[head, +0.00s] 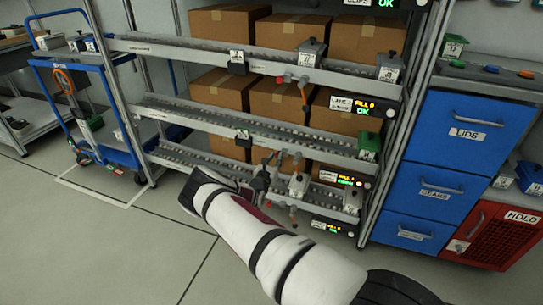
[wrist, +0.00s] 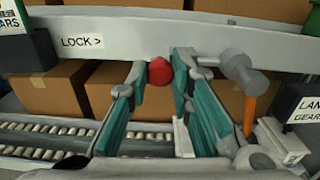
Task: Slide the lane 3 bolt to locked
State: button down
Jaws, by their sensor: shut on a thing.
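My gripper (head: 264,172) is at the front rail of a lower rack lane, left of a grey fitting with an orange handle. In the wrist view my gripper (wrist: 160,88) has its teal-padded fingers on either side of a round red knob (wrist: 159,71), shut on it. I take this knob to be the bolt's; the bolt's body is mostly hidden. The rail (wrist: 125,32) carries a "LOCK >" label (wrist: 82,42) left of the knob, its arrow pointing right. The lane number is not readable at the gripper.
The orange-handled fitting (wrist: 245,82) stands close right of my fingers. Cardboard boxes (wrist: 48,88) sit behind the rail, above rollers (wrist: 45,134). Blue drawers (head: 455,135) and a red HOLD cabinet (head: 495,232) stand right; a blue cart (head: 95,125) stands left. Open floor lies in front.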

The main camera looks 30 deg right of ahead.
jog(key=shift+s+d, duration=0.35)
jog(key=shift+s, duration=0.05)
jog(key=c, duration=1.4)
grip_release()
jog(key=shift+a, duration=0.1)
jog(key=v, duration=1.2)
jog(key=shift+s, duration=0.1)
